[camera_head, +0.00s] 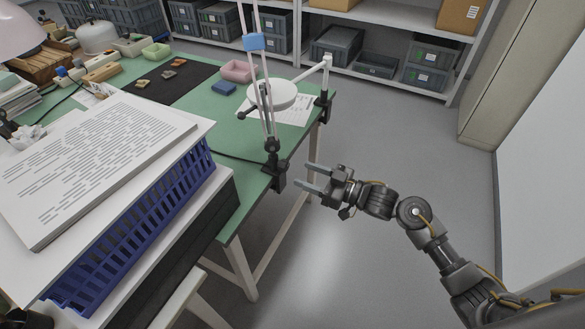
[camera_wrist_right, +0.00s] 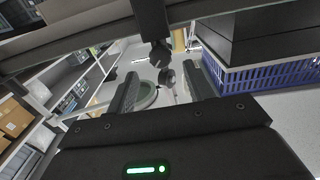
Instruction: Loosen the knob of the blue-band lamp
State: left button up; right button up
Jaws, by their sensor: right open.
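The blue-band lamp's thin twin arms rise from the green table's edge in the head view, with the blue band (camera_head: 254,42) high on them. Its dark clamp (camera_head: 273,170) grips the table edge; the lamp's head is not identifiable. My right gripper (camera_head: 309,178) is open and empty, just right of the clamp beyond the table edge, its fingers pointing toward it. In the right wrist view, a dark knob (camera_wrist_right: 160,54) under a dark post shows ahead of the open fingers (camera_wrist_right: 160,88), apparently apart from them. My left gripper is not in view.
A second lamp with a round white head (camera_head: 278,95) is clamped at the table's far corner. A blue basket (camera_head: 140,225) with papers on top stands at the near left. Trays and sherds lie farther back. The floor (camera_head: 390,130) around my right arm is clear.

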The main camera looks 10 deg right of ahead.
aim_at(287, 167)
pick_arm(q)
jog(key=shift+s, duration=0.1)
pick_arm(e)
jog(key=shift+x, duration=2.6)
jog(key=c, duration=1)
jog(key=shift+n, duration=0.7)
jog(key=n+b, duration=0.1)
jog(key=n, duration=0.2)
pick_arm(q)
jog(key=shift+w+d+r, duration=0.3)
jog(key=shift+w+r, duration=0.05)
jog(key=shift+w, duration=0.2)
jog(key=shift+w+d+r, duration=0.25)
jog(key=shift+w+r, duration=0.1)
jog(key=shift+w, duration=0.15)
pick_arm(e)
jog(key=o, duration=1)
